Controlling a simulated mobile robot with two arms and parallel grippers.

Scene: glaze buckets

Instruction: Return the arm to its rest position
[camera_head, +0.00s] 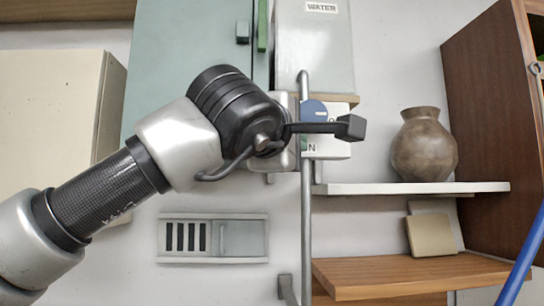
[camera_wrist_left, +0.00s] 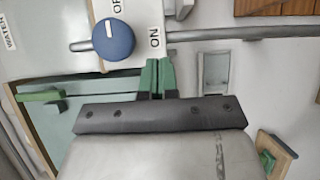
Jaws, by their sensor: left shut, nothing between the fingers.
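My left arm (camera_head: 105,195) reaches in from the left in the head view, its wrist raised in front of the wall panel. My left gripper (camera_wrist_left: 157,78) has its green fingers together and empty in the wrist view. They lie just below the "ON" lettering in that picture, apart from the blue dial (camera_wrist_left: 113,39). The dial's white mark points towards the "OF" lettering. In the head view the dial (camera_head: 314,110) is partly hidden by the dark end of my arm. My right gripper is not in view.
A vertical grey pipe (camera_head: 306,220) runs beside the dial. A brown vase (camera_head: 424,146) stands on a white shelf (camera_head: 400,188). A wooden shelf (camera_head: 400,275) lies below. A "WATER" tank (camera_head: 315,50) is above.

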